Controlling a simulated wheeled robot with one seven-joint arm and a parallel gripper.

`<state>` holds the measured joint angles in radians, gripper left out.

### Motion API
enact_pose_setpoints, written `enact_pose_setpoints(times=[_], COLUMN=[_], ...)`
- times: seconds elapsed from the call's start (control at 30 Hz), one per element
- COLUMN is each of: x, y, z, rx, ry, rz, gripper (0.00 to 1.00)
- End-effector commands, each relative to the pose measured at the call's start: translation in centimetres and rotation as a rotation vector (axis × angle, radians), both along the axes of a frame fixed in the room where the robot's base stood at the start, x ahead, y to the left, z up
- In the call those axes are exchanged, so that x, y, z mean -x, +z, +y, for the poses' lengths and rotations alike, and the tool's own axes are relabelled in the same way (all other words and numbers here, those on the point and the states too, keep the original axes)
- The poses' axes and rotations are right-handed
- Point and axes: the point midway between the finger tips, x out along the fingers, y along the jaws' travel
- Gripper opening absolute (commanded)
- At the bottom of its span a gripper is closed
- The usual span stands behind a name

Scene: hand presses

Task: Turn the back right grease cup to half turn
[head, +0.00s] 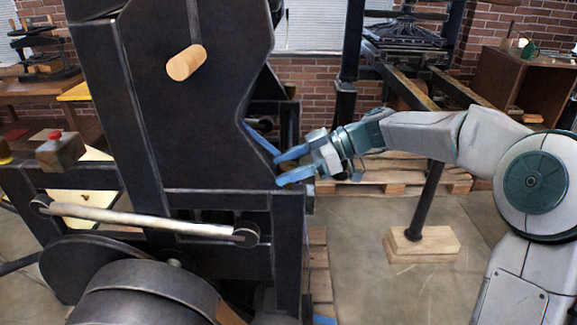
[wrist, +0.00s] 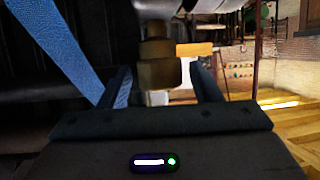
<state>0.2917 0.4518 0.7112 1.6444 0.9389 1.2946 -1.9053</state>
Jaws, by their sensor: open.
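In the wrist view a brownish, stepped grease cup (wrist: 158,72) shows ahead of my gripper (wrist: 160,82), in the gap between the two fingers. The fingers are apart, one on each side of the cup, with no clear contact seen; the cup looks nearer the right finger. In the head view my gripper (head: 283,168), with blue fingertips, is at the right side of the big dark press (head: 200,120), pointing left toward it. The grease cup is hidden behind the press frame in the head view, so its turn position cannot be told.
A blue strip (wrist: 58,45) runs slanting beside the left finger. The press's dark upright edge stands close to my gripper. A wooden pallet (head: 400,178) lies behind, and a dark post stands on a wooden block (head: 422,244). Open floor lies right of the press.

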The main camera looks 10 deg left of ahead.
Motion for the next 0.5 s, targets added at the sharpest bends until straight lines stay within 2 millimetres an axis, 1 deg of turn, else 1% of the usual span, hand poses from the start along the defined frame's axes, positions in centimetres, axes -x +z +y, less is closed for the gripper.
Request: enact_pose_setpoints(times=[0.17, 0.2, 0.27, 0.3, 0.33, 0.37, 0.5], x=[0.01, 0.01, 0.01, 0.01, 0.01, 0.01, 0.00], y=[-0.01, -0.01, -0.01, -0.01, -0.01, -0.01, -0.07], z=[0.03, 0.03, 0.03, 0.03, 0.03, 0.02, 0.02], rx=[0.000, 0.000, 0.000, 0.000, 0.000, 0.000, 0.000], ry=[0.000, 0.000, 0.000, 0.000, 0.000, 0.000, -0.003], rz=[0.000, 0.000, 0.000, 0.000, 0.000, 0.000, 0.000], gripper=[0.58, 0.55, 0.38, 0.27, 0.19, 0.14, 0.14])
